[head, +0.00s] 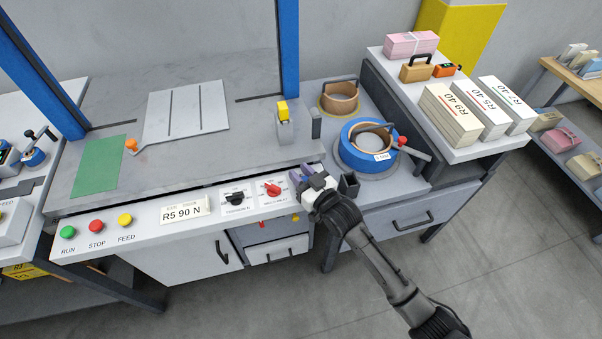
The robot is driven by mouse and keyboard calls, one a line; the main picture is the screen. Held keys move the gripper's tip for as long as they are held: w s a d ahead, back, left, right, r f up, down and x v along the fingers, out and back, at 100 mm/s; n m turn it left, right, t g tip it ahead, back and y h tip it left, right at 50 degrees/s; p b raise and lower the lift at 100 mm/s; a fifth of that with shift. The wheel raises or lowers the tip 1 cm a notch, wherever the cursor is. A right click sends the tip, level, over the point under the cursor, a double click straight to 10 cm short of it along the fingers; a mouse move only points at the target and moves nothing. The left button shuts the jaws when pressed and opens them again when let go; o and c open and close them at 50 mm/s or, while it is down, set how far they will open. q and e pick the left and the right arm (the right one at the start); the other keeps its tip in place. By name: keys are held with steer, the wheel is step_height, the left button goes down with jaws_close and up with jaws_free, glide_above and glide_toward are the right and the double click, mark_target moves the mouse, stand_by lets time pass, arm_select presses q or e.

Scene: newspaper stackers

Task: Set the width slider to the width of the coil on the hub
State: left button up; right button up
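The coil on the hub (347,150) is a broad blue ring around a tan core, lying flat on the right-hand deck. It bears a small white tag (384,157) whose print is too small to read surely. On the white front panel, a red control (273,189) sits beside a black knob (235,198) marked TENSION; the red one's label is too small to read, so I cannot tell if it is the width slider. My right gripper (301,174) is just right of the red control, at the panel's right end, its fingertips apart and empty. My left gripper is out of view.
A card (181,210) reads R5 90 N. RUN, STOP and FEED buttons (97,226) sit at the panel's left. A tan coil (339,97) lies behind the blue one. A dark open holder (348,186) stands close right of my gripper. Labelled stacks (451,115) fill the right shelf.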

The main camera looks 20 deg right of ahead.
mark_target(305, 160)
jaws_close()
steer(key=d+p, duration=0.1)
steer(key=d, duration=0.3)
steer(key=shift+s+p, duration=0.15)
steer(key=shift+p, duration=0.15)
steer(key=shift+a, duration=0.1)
steer(key=shift+o, duration=0.3)
jaws_free()
steer(key=o, duration=0.3)
steer(key=shift+d, duration=0.2)
steer(key=shift+a, duration=0.1)
